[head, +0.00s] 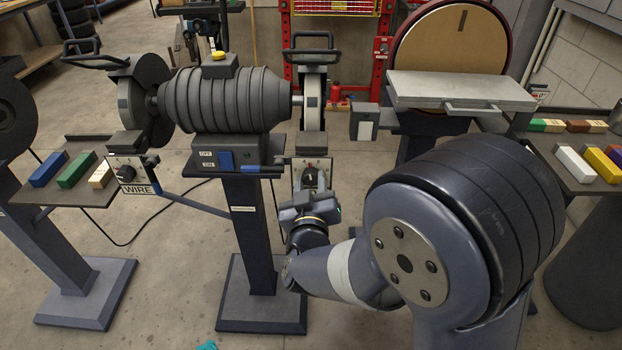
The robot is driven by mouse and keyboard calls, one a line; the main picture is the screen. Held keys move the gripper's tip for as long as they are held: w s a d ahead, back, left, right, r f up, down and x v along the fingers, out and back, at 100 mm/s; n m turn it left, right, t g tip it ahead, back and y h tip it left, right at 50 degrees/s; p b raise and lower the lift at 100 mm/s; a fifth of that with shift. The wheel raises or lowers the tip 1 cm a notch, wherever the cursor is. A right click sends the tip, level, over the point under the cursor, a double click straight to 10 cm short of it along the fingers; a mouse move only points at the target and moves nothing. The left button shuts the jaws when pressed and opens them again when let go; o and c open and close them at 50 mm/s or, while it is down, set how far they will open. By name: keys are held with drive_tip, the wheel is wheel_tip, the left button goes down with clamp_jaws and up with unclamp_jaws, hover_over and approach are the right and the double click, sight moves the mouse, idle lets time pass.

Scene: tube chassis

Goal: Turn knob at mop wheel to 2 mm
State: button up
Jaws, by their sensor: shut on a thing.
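The bench grinder (228,105) stands on a dark pedestal, with the pale mop wheel (313,103) at its right end. Below that wheel a small light dial plate carries a dark knob (310,178) with a bit of red on it. My gripper (309,190) is at this plate, reaching up from below, and is shut on the knob. The fingers and the plate's lower part are partly hidden by my own wrist. The scale marks are too small to read.
A second knob (125,174) sits at the wire wheel (150,100) on the left, above a "WIRE" label. Coloured bars lie on a left shelf (85,190) and a right shelf (560,160). A disc sander (452,48) stands behind right.

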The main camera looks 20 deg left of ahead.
drive_tip(key=n+p, duration=0.3)
drive_tip(key=n, duration=0.4)
drive_tip(key=n+p, duration=0.2)
drive_tip(key=n, duration=0.3)
drive_tip(key=shift+a+f+n, duration=0.1)
drive_tip(key=shift+n, duration=0.2)
idle(0.4)
drive_tip(key=o, duration=1)
drive_tip(key=shift+c, duration=0.2)
drive_tip(key=shift+s, duration=0.1)
drive_tip(key=v, duration=1)
drive_tip(key=shift+s, duration=0.35)
